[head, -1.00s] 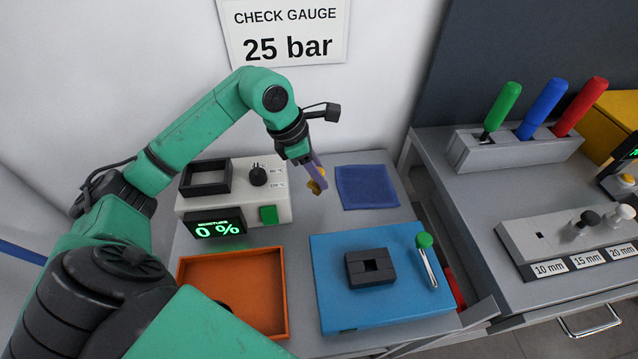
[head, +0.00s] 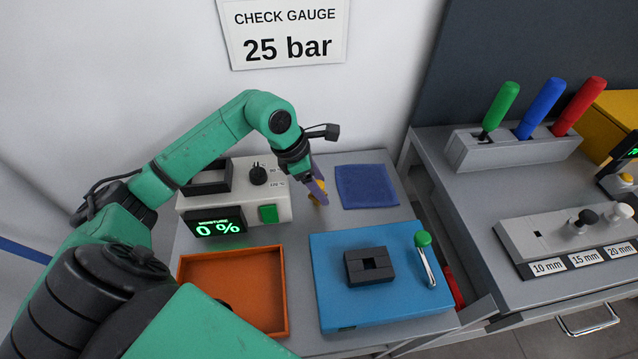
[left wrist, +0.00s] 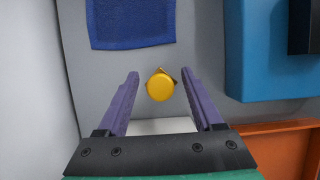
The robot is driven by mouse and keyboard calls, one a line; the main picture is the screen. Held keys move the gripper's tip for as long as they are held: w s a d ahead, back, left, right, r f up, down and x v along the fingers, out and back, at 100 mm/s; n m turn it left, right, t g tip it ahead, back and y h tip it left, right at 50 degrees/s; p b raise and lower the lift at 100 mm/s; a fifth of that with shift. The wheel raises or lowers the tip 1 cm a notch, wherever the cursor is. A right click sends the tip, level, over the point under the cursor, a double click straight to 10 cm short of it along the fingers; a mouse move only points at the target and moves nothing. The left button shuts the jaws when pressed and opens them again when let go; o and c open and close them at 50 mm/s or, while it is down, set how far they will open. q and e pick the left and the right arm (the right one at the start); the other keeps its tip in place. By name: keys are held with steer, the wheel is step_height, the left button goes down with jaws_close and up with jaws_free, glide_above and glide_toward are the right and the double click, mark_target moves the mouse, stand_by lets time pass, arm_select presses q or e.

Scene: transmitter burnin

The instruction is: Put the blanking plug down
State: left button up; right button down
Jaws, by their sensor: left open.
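The blanking plug (head: 316,200) is small and yellow. It is on the grey bench top between the moisture unit and the blue cloth, and it also shows in the left wrist view (left wrist: 160,86). My left gripper (head: 319,193) has purple fingers and points down at it. In the left wrist view the fingers stand open on either side of the plug, with a gap on both sides. The head view shows the plug partly hidden by a finger. My right gripper is not in view.
The blue cloth (head: 366,186) lies just right of the plug. The moisture unit (head: 240,206) stands to its left. An orange tray (head: 284,302) and a blue fixture (head: 330,275) with a green-knobbed lever (head: 424,240) are in front. A tool rack (head: 470,152) stands on the right bench.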

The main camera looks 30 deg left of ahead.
arm_select(q)
steer(key=shift+a+r, duration=0.2)
steer(key=shift+r, duration=0.35)
steer(key=b+v, duration=0.1)
steer(key=v, duration=1)
steer(key=shift+s, duration=0.2)
steer(key=shift+d, duration=0.1)
